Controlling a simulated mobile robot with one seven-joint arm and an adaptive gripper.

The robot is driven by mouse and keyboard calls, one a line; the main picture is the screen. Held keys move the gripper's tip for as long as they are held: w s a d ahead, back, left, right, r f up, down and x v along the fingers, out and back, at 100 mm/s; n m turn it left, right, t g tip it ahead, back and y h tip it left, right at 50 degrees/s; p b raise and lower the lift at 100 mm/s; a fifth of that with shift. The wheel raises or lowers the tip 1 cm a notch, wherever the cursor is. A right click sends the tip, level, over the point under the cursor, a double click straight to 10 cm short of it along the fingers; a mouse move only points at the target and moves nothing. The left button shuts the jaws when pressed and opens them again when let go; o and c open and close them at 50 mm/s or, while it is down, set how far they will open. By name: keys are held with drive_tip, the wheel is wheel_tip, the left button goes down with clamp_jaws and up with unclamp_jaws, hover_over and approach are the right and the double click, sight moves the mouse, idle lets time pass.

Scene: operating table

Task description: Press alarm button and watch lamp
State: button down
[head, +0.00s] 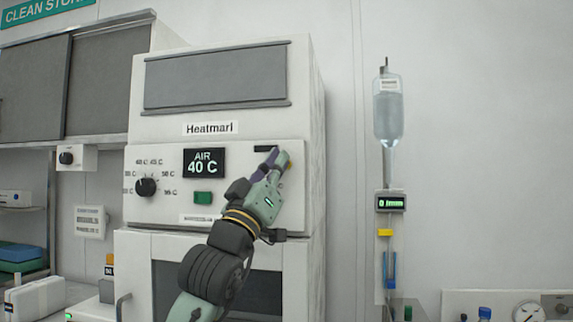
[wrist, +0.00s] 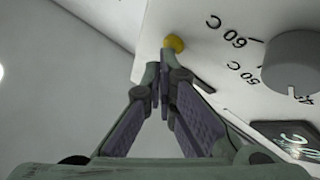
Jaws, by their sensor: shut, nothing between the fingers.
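My gripper (head: 279,159) is shut and empty at the panel's right end. In the wrist view, its closed fingertips (wrist: 165,70) are just below a round yellow button (wrist: 173,43); I cannot tell if they touch it. I cannot tell which part is the lamp; no lit lamp shows clearly.
A hanging drip bag (head: 388,108) with a small display (head: 390,203) stands right of the cabinet. A gauge panel (head: 507,300) is at lower right. Grey cupboards (head: 35,90) and shelves are at left. The wall between the cabinet and the drip is bare.

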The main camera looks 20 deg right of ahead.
drive_tip(key=shift+w+d, duration=0.1)
drive_tip(key=shift+w, duration=0.15)
drive_tip(key=shift+s, duration=0.1)
idle(0.4)
drive_tip(key=shift+s+a, duration=0.45)
drive_tip(key=shift+s, duration=0.15)
drive_tip(key=s+a, duration=0.1)
drive_tip(key=s, duration=0.1)
drive_tip(key=s+a+b, duration=0.1)
drive_tip(key=s, duration=0.1)
drive_tip(key=shift+a, duration=0.4)
idle(0.6)
